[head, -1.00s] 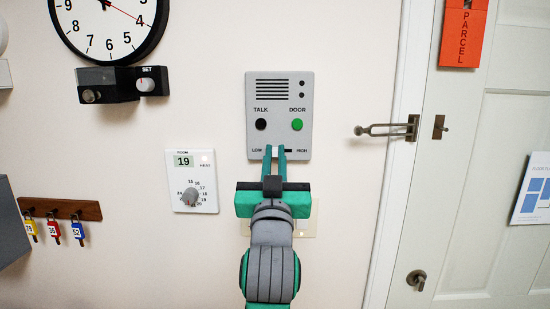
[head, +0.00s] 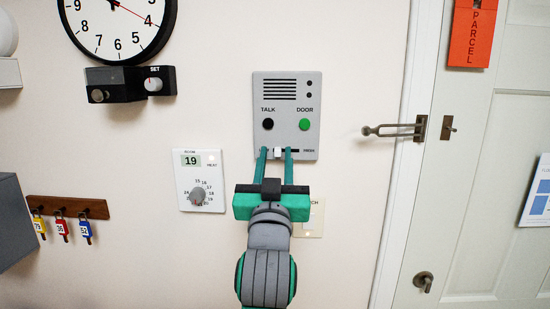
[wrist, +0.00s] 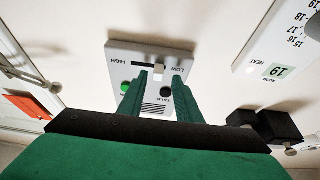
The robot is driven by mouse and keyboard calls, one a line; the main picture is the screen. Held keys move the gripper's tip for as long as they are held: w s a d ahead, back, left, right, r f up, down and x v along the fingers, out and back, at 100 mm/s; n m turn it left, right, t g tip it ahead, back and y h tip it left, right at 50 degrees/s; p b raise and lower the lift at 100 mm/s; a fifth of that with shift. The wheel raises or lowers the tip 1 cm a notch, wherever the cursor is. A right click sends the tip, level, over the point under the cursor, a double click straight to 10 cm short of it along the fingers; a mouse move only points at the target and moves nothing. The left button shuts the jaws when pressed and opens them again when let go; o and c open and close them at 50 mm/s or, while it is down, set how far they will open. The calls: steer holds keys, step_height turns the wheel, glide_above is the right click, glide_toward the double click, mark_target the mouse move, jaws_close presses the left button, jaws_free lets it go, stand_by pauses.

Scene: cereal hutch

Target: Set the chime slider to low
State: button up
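The grey intercom panel (head: 301,84) is on the wall, with a speaker grille, a black TALK button and a green DOOR button. The chime slider's white knob (head: 278,151) sits in a dark slot along the panel's lower edge, toward the LOW side. It also shows in the wrist view (wrist: 158,73), where dark slot runs from it toward HIGH. My gripper (head: 275,152) is open at the panel's lower edge. Its green fingertips stand on either side of the knob, with gaps visible in both views. One finger covers the LOW label in the head view.
A thermostat (head: 182,190) is on the wall at left, and a switch plate (head: 314,222) is partly behind my gripper.

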steer(key=v, duration=1)
steer(key=shift+s, duration=0.1)
step_height(320, 180, down, 29)
steer(key=s+n+g+y, duration=0.1)
steer(key=s+n+g, duration=0.1)
steer(key=s+g, duration=0.1)
steer(key=s+f+g+y, duration=0.1)
steer(key=s+f+g, duration=0.2)
steer(key=s+f, duration=1.85)
steer(key=s, duration=0.5)
steer(key=s+f+m+g, duration=0.1)
steer(key=s+f, duration=0.1)
steer(key=s, duration=0.6)
steer(key=shift+a+f, duration=0.35)
steer(key=shift+a, duration=0.05)
